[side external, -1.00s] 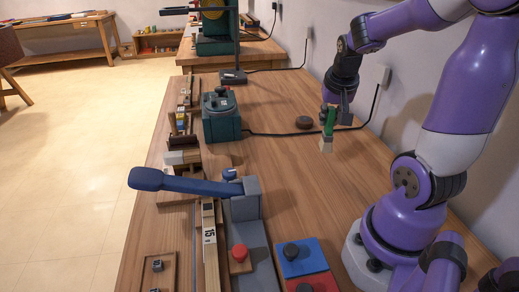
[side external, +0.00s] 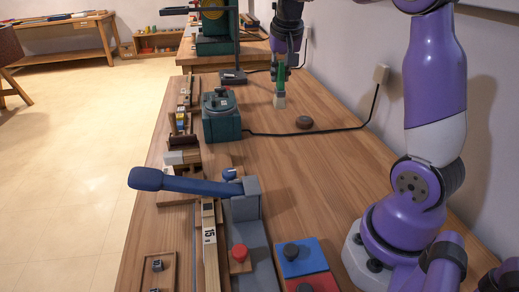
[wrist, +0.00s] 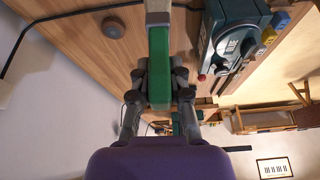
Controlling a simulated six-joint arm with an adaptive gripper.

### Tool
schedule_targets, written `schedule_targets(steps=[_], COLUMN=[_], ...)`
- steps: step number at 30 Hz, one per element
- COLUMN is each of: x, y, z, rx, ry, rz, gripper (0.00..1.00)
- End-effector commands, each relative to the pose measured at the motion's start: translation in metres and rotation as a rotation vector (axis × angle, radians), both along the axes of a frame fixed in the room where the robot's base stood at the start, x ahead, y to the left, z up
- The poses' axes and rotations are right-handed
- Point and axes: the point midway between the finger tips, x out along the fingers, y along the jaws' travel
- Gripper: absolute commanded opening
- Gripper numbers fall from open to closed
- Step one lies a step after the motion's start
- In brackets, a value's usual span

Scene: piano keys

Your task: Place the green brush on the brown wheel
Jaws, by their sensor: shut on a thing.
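The green brush (side external: 281,73) has a green handle and pale bristles that point down. My gripper (side external: 284,62) is shut on its handle and holds it upright, near the far end of the table. In the wrist view the brush (wrist: 159,60) stands between the two fingers of my gripper (wrist: 160,85). The brown wheel (side external: 304,122) is a small dark disc lying flat on the table, nearer and a little right of the brush in the side view. The wheel also shows at the upper left of the wrist view (wrist: 113,27). The brush is apart from the wheel.
A dark green machine (side external: 220,116) stands left of the wheel, and its black cable (side external: 335,130) runs across the table to a wall socket. A blue lever (side external: 185,182) and red and blue button blocks (side external: 300,258) stand nearer.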

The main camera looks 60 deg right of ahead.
Motion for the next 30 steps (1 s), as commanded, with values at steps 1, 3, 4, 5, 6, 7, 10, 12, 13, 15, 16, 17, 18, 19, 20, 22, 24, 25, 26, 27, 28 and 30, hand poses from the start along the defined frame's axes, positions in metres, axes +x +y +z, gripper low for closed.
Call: schedule_targets(steps=[1, 3, 4, 5, 6, 7, 10, 12, 13, 15, 16, 17, 18, 19, 20, 22, 24, 25, 26, 27, 28, 30], x=[0.009, 0.019, 0.022, 0.025, 0.028, 0.03, 0.032, 0.031, 0.029, 0.025, 0.022, 0.02, 0.017, 0.015, 0.012, 0.009, 0.005, 0.004, 0.003, 0.002, 0.002, 0.001], y=[-0.015, -0.031, -0.037, -0.043, -0.049, -0.053, -0.064, -0.073, -0.079, -0.094, -0.102, -0.109, -0.119, -0.127, -0.134, -0.149, -0.161, -0.165, -0.168, -0.172, -0.173, -0.175], z=[-0.001, 0.0, 0.0, -0.001, -0.001, -0.001, -0.003, -0.008, -0.011, -0.021, -0.025, -0.03, -0.037, -0.042, -0.046, -0.055, -0.063, -0.065, -0.067, -0.069, -0.07, -0.074], rx=[-0.001, -0.007, -0.009, -0.011, -0.014, -0.017, -0.021, -0.022, -0.021, -0.02, -0.021, -0.02, -0.021, -0.02, -0.021, -0.021, -0.022, -0.022, -0.023, -0.023, -0.023, -0.023], ry=[0.001, -0.001, -0.001, -0.001, -0.002, -0.002, -0.001, -0.001, 0.0, 0.0, 0.0, 0.0, -0.001, 0.0, -0.001, -0.002, -0.003, -0.003, -0.003, -0.003, -0.003, -0.004], rz=[0.011, 0.036, 0.044, 0.052, 0.062, 0.068, 0.08, 0.083, 0.083, 0.082, 0.079, 0.079, 0.08, 0.08, 0.081, 0.081, 0.082, 0.084, 0.084, 0.085, 0.085, 0.086], gripper=[0.0, 0.0, 0.0, 0.0, 0.0, 0.0, 0.0, 0.0, 0.0, 0.0, 0.0, 0.0, 0.0, 0.0, 0.0, 0.0, 0.0, 0.0, 0.0, 0.0, 0.0, 0.0])
